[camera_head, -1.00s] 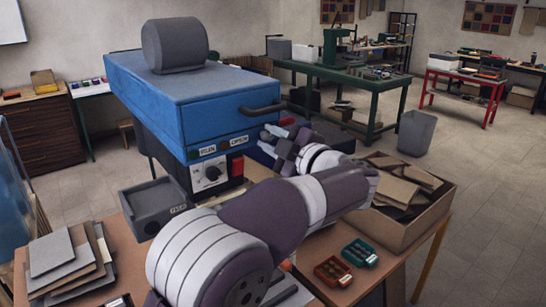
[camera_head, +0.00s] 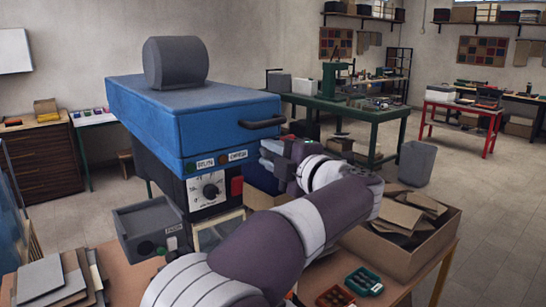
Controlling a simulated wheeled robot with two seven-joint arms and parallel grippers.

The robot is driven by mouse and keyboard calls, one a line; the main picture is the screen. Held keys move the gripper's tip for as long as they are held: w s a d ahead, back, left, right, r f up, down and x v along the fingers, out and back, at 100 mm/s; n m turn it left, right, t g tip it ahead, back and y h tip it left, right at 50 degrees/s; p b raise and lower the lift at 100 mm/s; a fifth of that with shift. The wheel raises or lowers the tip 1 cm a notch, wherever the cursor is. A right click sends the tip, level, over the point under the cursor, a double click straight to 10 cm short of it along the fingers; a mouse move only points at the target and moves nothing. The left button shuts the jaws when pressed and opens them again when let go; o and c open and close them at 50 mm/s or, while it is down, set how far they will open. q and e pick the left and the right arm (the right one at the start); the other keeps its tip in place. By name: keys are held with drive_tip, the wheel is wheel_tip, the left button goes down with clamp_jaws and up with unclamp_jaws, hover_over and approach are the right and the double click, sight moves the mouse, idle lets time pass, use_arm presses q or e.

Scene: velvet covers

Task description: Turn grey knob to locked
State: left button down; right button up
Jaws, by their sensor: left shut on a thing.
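A blue-topped machine (camera_head: 195,115) stands on the wooden table. My left gripper (camera_head: 267,154) is at the machine's right front corner, below the black handle (camera_head: 262,125) and apart from the dial knob. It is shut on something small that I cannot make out. My left arm crosses the foreground and hides part of the table. My right gripper is not in view.
A grey box (camera_head: 142,220) stands at the machine's lower left, and grey sheets (camera_head: 52,285) lie at the table's left. A carton of cardboard pieces (camera_head: 400,255) and a teal tray (camera_head: 364,281) are at the right. A large grey cylinder (camera_head: 175,62) tops the machine.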

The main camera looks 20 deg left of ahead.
use_arm(q)
drive_tip(key=c, duration=0.9)
unclamp_jaws()
drive_tip(key=shift+s+d, duration=0.15)
drive_tip(key=shift+d, duration=0.05)
drive_tip(key=b+v, duration=0.2)
drive_tip(key=v, duration=1)
drive_tip(key=shift+s, duration=0.15)
